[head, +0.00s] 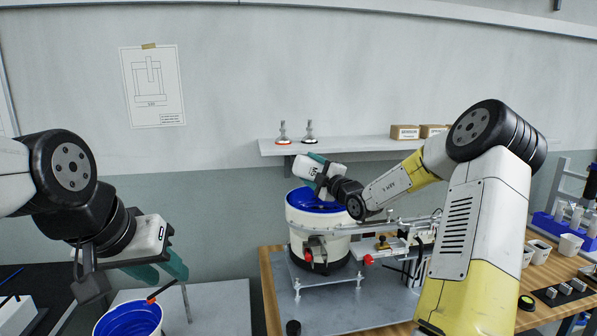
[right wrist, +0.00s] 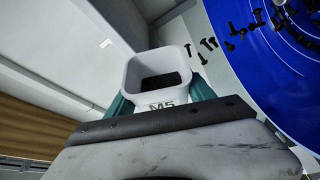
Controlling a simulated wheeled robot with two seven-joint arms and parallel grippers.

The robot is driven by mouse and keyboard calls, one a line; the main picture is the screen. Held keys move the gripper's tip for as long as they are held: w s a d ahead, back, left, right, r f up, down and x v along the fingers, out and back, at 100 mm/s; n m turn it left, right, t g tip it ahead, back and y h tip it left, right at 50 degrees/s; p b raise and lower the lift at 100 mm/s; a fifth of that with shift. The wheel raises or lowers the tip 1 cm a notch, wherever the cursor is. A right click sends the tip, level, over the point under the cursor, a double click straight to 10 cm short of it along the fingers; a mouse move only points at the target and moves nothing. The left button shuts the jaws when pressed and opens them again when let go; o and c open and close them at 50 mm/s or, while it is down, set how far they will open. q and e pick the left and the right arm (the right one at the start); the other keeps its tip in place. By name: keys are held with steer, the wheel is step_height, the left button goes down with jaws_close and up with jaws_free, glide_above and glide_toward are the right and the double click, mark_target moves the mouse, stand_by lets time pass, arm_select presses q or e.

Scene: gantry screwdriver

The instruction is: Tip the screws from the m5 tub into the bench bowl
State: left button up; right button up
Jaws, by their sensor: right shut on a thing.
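The white M5 tub (right wrist: 160,105) is between the teal fingers of my right gripper (head: 316,174), which is shut on it. In the head view the tub (head: 307,169) is tilted over the blue inside of the round white bowl (head: 318,222) on the bench. In the right wrist view the tub's mouth shows a dark inside. Several black screws (right wrist: 240,38) show over the blue bowl floor (right wrist: 270,75), some near its pale rim; I cannot tell which are still falling. My left gripper (head: 160,270) looks open and empty, at the left.
Another blue bowl (head: 128,320) stands below my left gripper, with a red-and-black stick by it. A metal fixture (head: 395,247) stands right of the bench bowl. White tubs (head: 569,246) stand at the right. A wall shelf (head: 355,145) with small boxes is behind.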

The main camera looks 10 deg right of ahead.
steer(key=shift+d+r+m+t, duration=0.15)
steer(key=shift+d+m+t, duration=0.3)
steer(key=shift+m, duration=0.65)
steer(key=shift+d+r+m+t, duration=0.1)
steer(key=shift+d+m+t, duration=0.3)
steer(key=shift+m, duration=0.7)
steer(key=shift+a, duration=0.1)
step_height(320, 180, up, 7)
stand_by(0.4)
steer(key=shift+h, duration=0.3)
steer(key=n, duration=0.2)
steer(key=r+n+g, duration=0.1)
steer(key=n, duration=0.1)
steer(key=shift+r+g, duration=0.15)
steer(key=shift+g, duration=0.1)
steer(key=shift+r+n+g+y, duration=0.15)
steer(key=shift+n+g+y, duration=0.2)
steer(key=shift+n, duration=0.95)
